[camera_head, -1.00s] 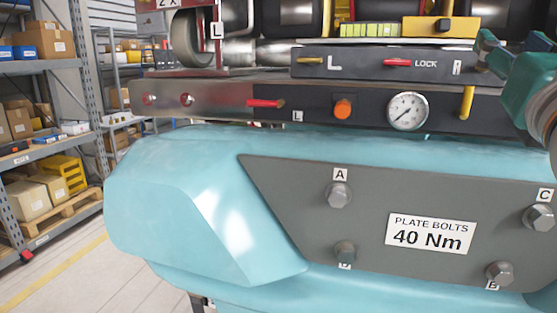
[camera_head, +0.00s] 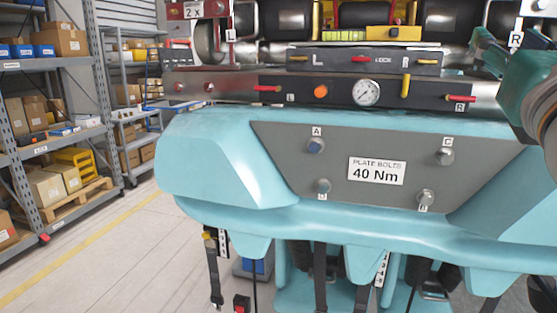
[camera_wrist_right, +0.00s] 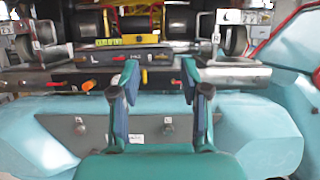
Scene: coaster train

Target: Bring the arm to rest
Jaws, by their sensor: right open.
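My right gripper (camera_head: 490,50) shows at the upper right of the head view, teal and partly cut off by the edge. In the right wrist view its two fingers (camera_wrist_right: 160,72) stand apart with nothing between them. They point toward the coaster train. The train's light blue nose (camera_head: 225,165) carries a grey plate (camera_head: 290,165) with several bolts and a "40 Nm" label (camera_head: 376,170). The gripper looks clear of the train in the wrist view. My left gripper is not in view.
Above the nose is a dark panel with a gauge (camera_head: 366,93), an orange knob (camera_head: 321,91) and red and yellow levers. Straps (camera_head: 320,275) hang below the nose. Shelves with boxes (camera_head: 45,130) stand at the left. Floor (camera_head: 120,240) is clear between shelves and train.

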